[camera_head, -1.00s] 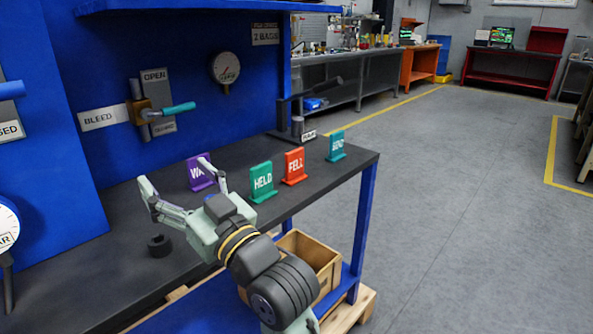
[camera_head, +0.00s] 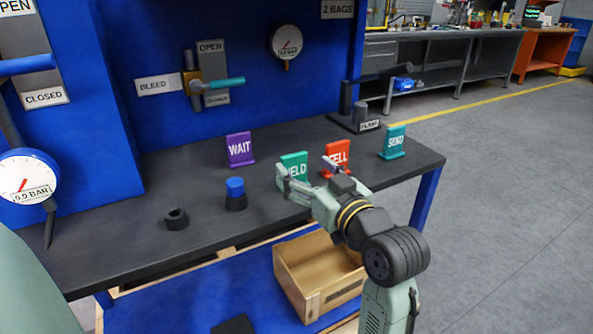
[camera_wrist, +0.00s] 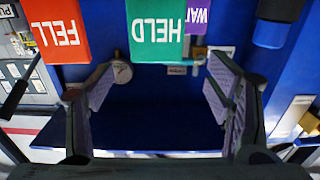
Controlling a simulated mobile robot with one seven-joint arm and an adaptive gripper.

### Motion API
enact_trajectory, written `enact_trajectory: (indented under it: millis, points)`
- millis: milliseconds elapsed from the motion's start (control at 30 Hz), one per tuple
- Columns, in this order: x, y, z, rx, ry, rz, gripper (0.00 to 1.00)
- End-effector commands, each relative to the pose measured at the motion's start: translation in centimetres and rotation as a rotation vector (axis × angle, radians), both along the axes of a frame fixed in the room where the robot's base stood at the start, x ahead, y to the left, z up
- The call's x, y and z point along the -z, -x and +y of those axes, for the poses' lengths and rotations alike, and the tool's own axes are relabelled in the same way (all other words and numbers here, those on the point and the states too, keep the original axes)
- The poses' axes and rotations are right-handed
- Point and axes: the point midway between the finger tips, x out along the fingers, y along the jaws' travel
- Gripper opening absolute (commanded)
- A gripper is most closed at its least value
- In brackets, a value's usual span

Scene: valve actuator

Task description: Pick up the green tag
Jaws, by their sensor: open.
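The green tag marked HELD (camera_head: 293,160) stands upright on the dark bench top, between the purple and red tags. My gripper (camera_head: 306,168) is open and empty, just in front of it, and one finger covers part of its face. In the wrist view the green tag (camera_wrist: 155,32) appears upside down at the top centre. It lies beyond the gap between the two spread fingers of my gripper (camera_wrist: 163,80), and I see no contact there.
A red tag (camera_head: 338,153) stands close on the right, partly hidden by a finger. A purple WAIT tag (camera_head: 240,149) and teal tag (camera_head: 394,141) stand farther off. A blue-topped knob (camera_head: 236,190) and black ring (camera_head: 176,218) are at left. A wooden crate (camera_head: 325,302) sits below.

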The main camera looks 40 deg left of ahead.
Motion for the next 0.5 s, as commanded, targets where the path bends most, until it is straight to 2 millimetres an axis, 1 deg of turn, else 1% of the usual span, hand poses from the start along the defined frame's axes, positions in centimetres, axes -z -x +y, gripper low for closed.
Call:
enact_trajectory:
  millis: [33, 167, 333, 500]
  points:
    - [-0.1, -0.2, 0.5, 0.0, 0.001, 0.0, 0.73]
    - [-0.2, -0.5, 1.3, -0.001, 0.001, -0.001, 0.73]
    - [-0.7, -1.6, 3.5, -0.002, 0.001, 0.001, 0.73]
    - [-0.5, -2.4, 5.3, 0.0, 0.001, -0.001, 0.73]
